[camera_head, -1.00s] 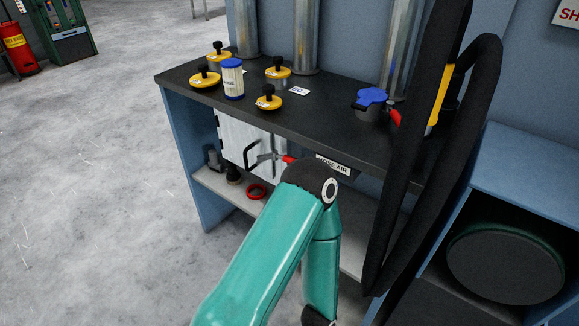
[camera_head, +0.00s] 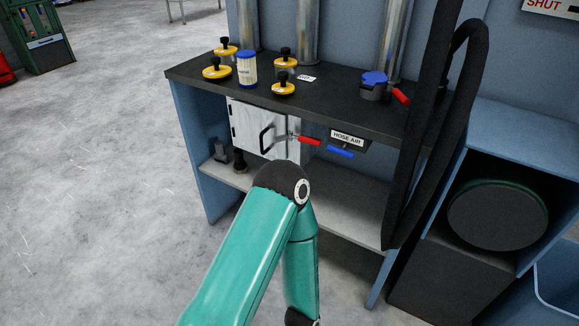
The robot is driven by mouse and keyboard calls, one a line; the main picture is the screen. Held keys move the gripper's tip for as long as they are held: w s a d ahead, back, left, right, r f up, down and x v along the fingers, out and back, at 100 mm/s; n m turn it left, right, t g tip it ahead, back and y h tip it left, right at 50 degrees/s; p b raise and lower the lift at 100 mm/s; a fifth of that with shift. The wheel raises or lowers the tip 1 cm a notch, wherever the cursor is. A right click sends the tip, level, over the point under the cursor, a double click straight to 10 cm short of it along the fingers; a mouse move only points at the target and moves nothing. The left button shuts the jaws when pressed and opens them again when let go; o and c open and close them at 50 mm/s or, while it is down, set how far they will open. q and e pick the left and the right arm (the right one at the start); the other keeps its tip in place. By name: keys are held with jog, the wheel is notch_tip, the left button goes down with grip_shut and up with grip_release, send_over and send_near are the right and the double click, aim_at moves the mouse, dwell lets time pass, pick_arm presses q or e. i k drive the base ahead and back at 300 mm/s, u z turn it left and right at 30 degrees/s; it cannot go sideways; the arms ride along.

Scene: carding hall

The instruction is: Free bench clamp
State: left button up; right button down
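A clamp with a red handle (camera_head: 309,141) and a metal body sits at the right side of a white cabinet door (camera_head: 248,127) under the dark bench top (camera_head: 325,93). The handle points right, roughly level. I cannot tell whether the clamp is locked. The door looks shut and has a black pull handle (camera_head: 266,138). A teal arm of mine rises from the bottom, its elbow just below the clamp. Neither gripper is in view.
A blue lever (camera_head: 341,152) hangs under the HOSE AIR label (camera_head: 347,138). Several yellow knobbed discs (camera_head: 217,72) and a blue-lidded canister (camera_head: 247,70) stand on top. A black hose (camera_head: 420,130) hangs at the right. The lower shelf (camera_head: 345,215) looks mostly clear.

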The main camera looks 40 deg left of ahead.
aim_at(290, 136)
jog(key=k, duration=0.75)
jog(key=u, duration=0.5)
jog(key=i, duration=0.9)
jog(key=u, duration=0.9)
jog(key=i, duration=0.45)
jog(key=u, duration=0.1)
jog(key=k, duration=0.9)
jog(key=u, duration=0.2)
jog(key=i, duration=0.9)
jog(key=z, duration=0.1)
